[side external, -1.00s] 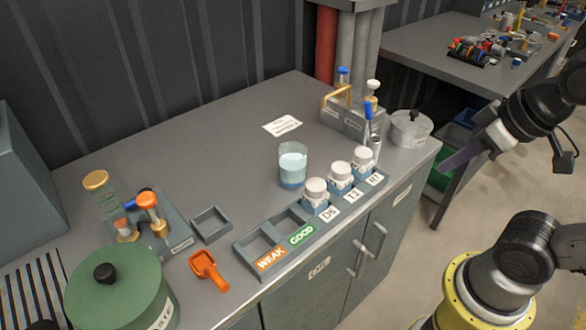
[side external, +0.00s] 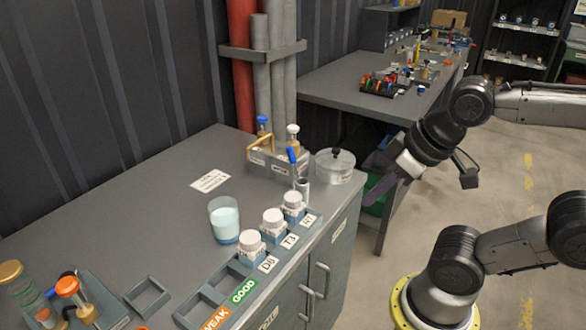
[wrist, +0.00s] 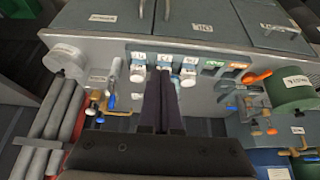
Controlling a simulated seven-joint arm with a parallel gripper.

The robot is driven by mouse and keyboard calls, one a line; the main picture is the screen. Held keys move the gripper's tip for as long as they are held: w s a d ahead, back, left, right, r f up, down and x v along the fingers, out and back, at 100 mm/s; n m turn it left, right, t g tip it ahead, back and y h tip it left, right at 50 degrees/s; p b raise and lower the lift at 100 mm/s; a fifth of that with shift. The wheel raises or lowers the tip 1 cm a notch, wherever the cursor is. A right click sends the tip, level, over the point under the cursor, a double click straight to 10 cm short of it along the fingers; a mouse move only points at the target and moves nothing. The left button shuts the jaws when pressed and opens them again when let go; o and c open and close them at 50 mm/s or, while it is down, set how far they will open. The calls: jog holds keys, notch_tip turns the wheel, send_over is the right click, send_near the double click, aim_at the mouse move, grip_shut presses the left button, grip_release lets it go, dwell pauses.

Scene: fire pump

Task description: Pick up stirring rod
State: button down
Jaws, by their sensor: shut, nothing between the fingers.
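A blue-handled rod (side external: 292,155), which looks like the stirring rod, stands in a small metal cup (side external: 303,186) near the right end of the bench. Its lower part is hidden in the cup. My gripper (side external: 373,199) is off the right end of the bench, apart from the rod, with its dark fingers pointing down and left. In the wrist view the fingers (wrist: 163,74) are together with nothing between them. The metal cup (wrist: 115,69) shows left of them there, small and hard to make out.
White-capped jars (side external: 273,221) stand in a labelled rack along the front edge, beside the cup. A beaker (side external: 224,221) of pale liquid is behind them. A grey bottle holder (side external: 268,163) and a lidded clear pot (side external: 335,168) flank the rod.

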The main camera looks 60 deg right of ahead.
jog(key=c, duration=0.7)
grip_release()
